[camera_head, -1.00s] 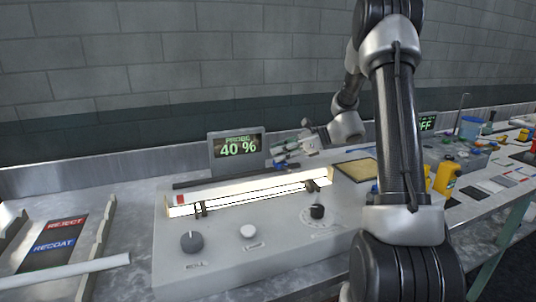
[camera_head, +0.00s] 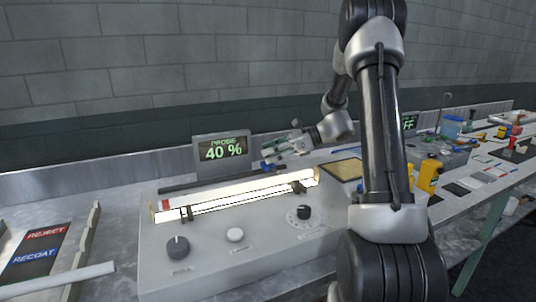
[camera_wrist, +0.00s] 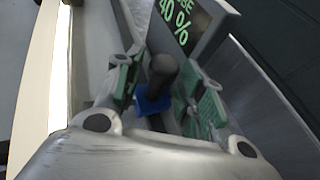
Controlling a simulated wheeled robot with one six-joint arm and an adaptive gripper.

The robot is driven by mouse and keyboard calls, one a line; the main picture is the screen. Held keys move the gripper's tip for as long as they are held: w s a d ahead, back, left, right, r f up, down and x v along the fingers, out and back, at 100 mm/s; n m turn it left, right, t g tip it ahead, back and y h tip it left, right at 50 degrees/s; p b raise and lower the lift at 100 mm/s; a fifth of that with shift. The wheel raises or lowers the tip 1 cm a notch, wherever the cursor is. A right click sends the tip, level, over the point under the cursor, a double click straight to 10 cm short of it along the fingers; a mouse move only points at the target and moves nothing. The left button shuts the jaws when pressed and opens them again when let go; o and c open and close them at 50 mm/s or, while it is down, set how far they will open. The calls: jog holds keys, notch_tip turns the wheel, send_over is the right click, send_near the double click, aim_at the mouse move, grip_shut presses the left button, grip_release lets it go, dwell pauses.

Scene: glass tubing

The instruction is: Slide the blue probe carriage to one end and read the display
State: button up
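The blue probe carriage (camera_wrist: 153,100) has a dark upright knob (camera_wrist: 163,70) and sits between the fingers of my gripper (camera_wrist: 165,92) in the wrist view. The green-padded fingers stand apart on either side of the knob, with gaps visible. In the head view a bit of the blue carriage (camera_head: 267,168) shows on the dark rail (camera_head: 200,183), just under my gripper (camera_head: 268,153). The display (camera_head: 222,150) reads PROBE 40 %, and part of the same display (camera_wrist: 180,20) shows in the wrist view.
A bright tube (camera_head: 240,190) lies in front of the rail on a grey console (camera_head: 205,260) with knobs. The REJECT/RECOAT tray (camera_head: 38,250) is at left.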

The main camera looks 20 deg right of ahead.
jog(key=v, duration=1)
jog(key=shift+d+r, duration=0.2)
jog(key=shift+d, duration=0.05)
jog(key=shift+s, duration=0.15)
jog(key=shift+a, duration=0.1)
jog(key=s+a+r+n+g+h, duration=0.2)
jog(key=s+a+n, duration=0.3)
jog(key=s, duration=0.2)
jog(key=s+a+r+n+g+h, duration=0.2)
jog(key=s+a+r+n+h, duration=0.15)
jog(key=s+a, duration=0.2)
jog(key=s+d+n+t+h, duration=0.2)
jog(key=s+n+h, duration=0.4)
jog(key=s+n, duration=0.9)
jog(key=shift+s+d+h, duration=0.35)
jog(key=shift+s, duration=0.4)
